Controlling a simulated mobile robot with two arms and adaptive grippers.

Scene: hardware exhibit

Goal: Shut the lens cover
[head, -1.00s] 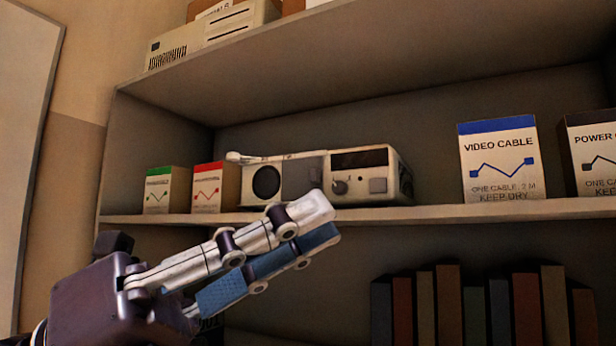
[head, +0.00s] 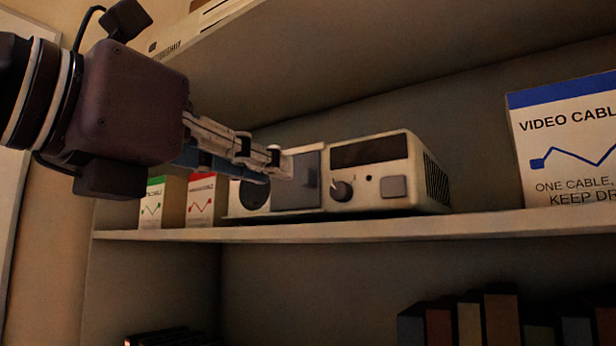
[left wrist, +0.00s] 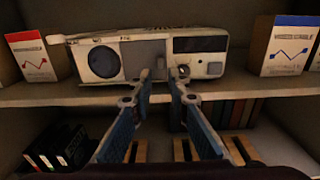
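A pale projector-like device (head: 370,200) stands on the shelf. Its dark round lens (left wrist: 104,61) is uncovered in the left wrist view. The lens cover appears to be the grey panel (left wrist: 143,54) just right of the lens; it also shows in the head view (head: 298,184). My left gripper (head: 275,165) reaches in from the left, in front of the device, and partly hides the lens in the head view. In the left wrist view its fingertips (left wrist: 160,74) are apart, in front of the panel's lower right part. Contact cannot be told. My right gripper is out of view.
Green-marked (head: 152,205) and red-marked (head: 201,203) boxes stand left of the device. A video cable box (head: 565,150) stands to its right, with free shelf (head: 480,224) between. Books (head: 500,315) stand below; another shelf board hangs above.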

